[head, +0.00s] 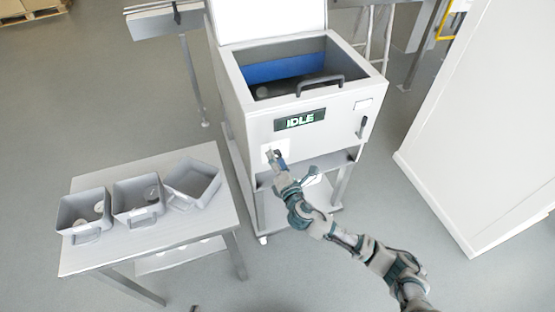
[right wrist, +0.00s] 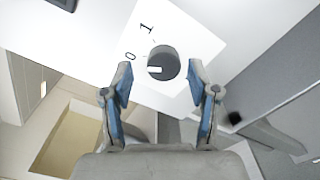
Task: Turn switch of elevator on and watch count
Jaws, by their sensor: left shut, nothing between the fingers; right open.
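The machine (head: 300,90) has a display (head: 300,119) reading "IDLE". On its front, a white switch plate (head: 269,147) carries a dark round knob, hidden in part by my gripper. In the right wrist view the knob (right wrist: 165,60) stands on the plate beside the marks "0" and "1", its white marker on the left side, nearer "0". My right gripper (head: 277,156) is open in front of the knob; in the right wrist view its fingers (right wrist: 163,100) stand either side and below it, apparently not touching. Only a small tip of my left gripper (head: 195,309) shows at the bottom edge.
A table (head: 215,215) on the left holds three grey bins (head: 83,211), with round pale items in at least two. The machine's top is open, with a dark handle (head: 320,82). A large white panel (head: 480,130) stands on the right. Floor between is clear.

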